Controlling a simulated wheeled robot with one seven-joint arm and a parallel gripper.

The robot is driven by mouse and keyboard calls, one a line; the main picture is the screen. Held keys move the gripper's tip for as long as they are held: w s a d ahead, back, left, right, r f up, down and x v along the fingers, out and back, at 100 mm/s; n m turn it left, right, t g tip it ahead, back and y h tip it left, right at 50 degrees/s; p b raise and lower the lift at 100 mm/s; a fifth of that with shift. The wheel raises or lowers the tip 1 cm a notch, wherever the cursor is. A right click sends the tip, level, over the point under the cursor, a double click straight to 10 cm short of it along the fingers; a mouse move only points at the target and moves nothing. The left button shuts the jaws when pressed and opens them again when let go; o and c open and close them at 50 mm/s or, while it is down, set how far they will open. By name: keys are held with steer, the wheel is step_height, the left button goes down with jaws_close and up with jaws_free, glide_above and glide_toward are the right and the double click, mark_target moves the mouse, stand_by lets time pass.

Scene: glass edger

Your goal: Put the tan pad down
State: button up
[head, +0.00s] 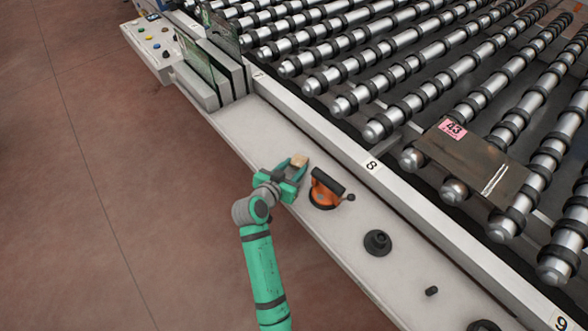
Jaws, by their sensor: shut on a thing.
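The tan pad (299,160) is a small block between the fingertips of my gripper (296,164), in the upper middle of the head view. My gripper is shut on it. The pad is over the pale ledge (238,136) that runs along the roller bed. I cannot tell whether the pad touches the ledge or hangs a little above it. My gripper's green body hides part of the ledge below it.
An orange suction cup with a black handle (324,188) stands close right of my gripper. Black round parts (377,242) lie farther along the ledge. Glass plates stand in a rack (208,75) at upper left. A dark plate labelled 43 (470,165) lies on the rollers.

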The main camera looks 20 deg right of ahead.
steer(key=shift+f, duration=0.45)
steer(key=shift+f, duration=0.1)
steer(key=o, duration=1)
steer(key=v, duration=1.2)
